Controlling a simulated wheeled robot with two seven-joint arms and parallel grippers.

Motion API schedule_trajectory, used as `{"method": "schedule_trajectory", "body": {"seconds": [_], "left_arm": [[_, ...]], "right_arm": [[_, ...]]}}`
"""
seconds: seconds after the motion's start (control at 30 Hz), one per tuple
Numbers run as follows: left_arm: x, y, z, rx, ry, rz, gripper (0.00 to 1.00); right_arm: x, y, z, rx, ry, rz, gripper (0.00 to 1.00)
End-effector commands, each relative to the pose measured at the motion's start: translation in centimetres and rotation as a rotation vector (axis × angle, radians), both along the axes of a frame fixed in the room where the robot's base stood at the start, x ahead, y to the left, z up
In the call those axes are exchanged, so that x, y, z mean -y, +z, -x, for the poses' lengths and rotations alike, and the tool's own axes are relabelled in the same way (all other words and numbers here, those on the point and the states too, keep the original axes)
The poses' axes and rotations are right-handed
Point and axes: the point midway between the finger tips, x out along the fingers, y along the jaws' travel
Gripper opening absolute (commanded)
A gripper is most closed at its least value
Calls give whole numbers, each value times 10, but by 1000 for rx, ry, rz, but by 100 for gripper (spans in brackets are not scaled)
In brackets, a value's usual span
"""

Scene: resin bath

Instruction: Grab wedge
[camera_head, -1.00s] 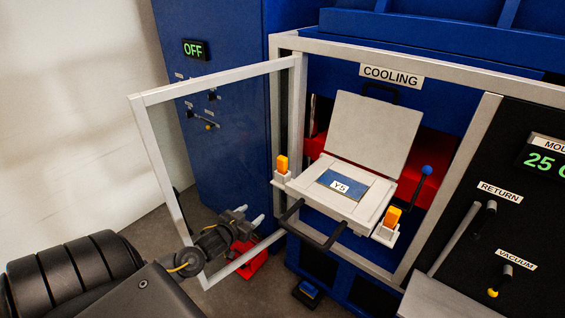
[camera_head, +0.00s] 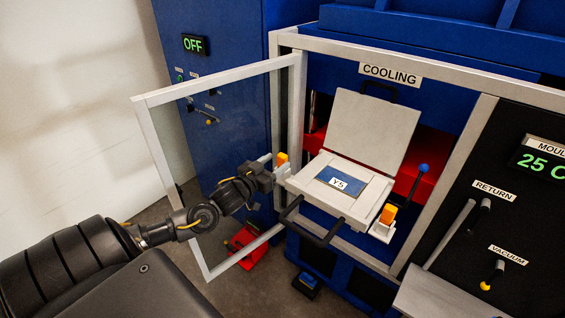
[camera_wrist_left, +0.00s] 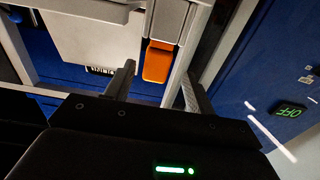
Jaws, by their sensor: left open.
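An orange wedge (camera_head: 281,158) stands in a light bracket at the left side of the white mould tray (camera_head: 327,203). A second orange wedge (camera_head: 388,214) sits in a bracket at the tray's right side. My left gripper (camera_head: 276,164) is at the left wedge, and its fingers partly cover the bracket. In the left wrist view the wedge (camera_wrist_left: 158,62) shows ahead, between the lines of the two open fingers (camera_wrist_left: 158,85). I cannot tell whether either finger touches it. My right gripper is not in view.
An open framed door (camera_head: 150,150) stands beside my left arm. The frame post (camera_head: 299,100) is close to the left gripper. A black handle (camera_head: 318,227) juts from the tray front. The raised lid (camera_head: 370,130) stands behind.

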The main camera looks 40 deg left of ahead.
Motion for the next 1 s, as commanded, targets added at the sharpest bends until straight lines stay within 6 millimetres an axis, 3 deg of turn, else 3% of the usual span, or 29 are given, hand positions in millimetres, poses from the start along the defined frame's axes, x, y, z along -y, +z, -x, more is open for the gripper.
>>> {"method": "schedule_trajectory", "body": {"seconds": [0.2,0.4,0.57,0.83,1.0], "left_arm": [[1,2,-6,0,-1,0,55],[5,13,-33,0,0,0,55],[5,8,-51,-1,0,0,55],[5,5,-54,-2,-2,-1,55],[5,5,-53,-2,-1,-1,35]], "right_arm": [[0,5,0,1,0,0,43],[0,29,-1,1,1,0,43],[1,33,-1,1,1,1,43],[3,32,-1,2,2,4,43],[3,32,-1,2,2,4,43]]}}
